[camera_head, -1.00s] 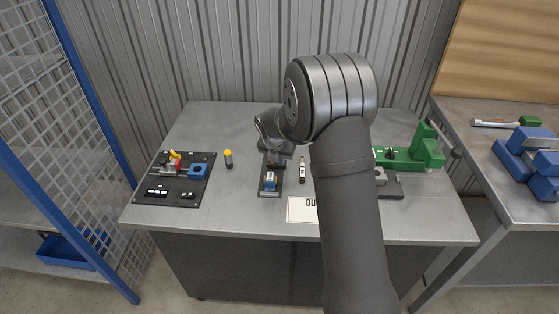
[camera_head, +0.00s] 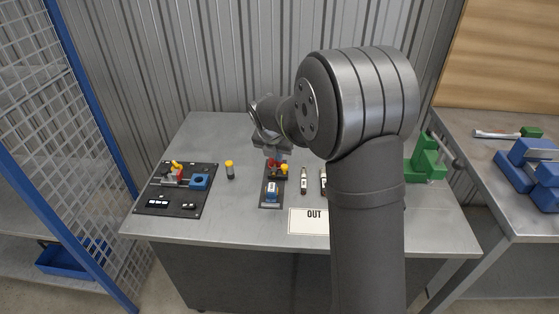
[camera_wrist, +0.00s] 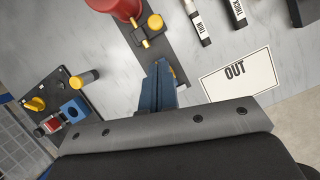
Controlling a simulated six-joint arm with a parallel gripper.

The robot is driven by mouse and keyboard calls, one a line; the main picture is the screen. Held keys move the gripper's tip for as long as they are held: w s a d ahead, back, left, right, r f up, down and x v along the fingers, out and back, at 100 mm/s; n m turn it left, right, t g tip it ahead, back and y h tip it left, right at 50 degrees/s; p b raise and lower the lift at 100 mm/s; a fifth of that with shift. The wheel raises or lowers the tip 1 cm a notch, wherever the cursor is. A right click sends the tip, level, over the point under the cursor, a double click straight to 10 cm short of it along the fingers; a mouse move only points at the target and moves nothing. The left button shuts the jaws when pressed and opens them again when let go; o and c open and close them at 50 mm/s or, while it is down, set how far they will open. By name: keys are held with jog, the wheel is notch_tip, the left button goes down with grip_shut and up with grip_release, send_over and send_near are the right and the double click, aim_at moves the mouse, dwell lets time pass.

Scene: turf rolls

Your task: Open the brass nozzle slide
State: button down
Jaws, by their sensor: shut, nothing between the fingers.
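In the wrist view the red part (camera_wrist: 118,6) is at the top, cut by the frame edge. Beside it are the yellow knob (camera_wrist: 155,22) and a small brass piece (camera_wrist: 145,42), which looks like the nozzle slide; how far it is open I cannot tell. My gripper (camera_wrist: 161,64) has its blue fingers shut and empty, over the plate below the brass piece. They hide part of the plate.
A black board (camera_head: 150,207) with a blue holder (camera_head: 199,181) is at left, near a yellow-capped cylinder (camera_head: 230,170). A green fixture (camera_head: 428,163) is at right, partly behind my arm.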

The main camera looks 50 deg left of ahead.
jog(key=m, duration=0.4)
jog(key=m+y, duration=0.5)
jog(key=m, duration=2.1)
send_near(285, 166)
jog(key=a+r, duration=0.2)
jog(key=x, duration=0.9)
jog(key=shift+w+d+f, duration=0.15)
jog(key=shift+w+f, duration=0.25)
jog(key=shift+w, duration=0.05)
jog(key=shift+s+d, duration=0.35)
jog(key=shift+d, duration=0.15)
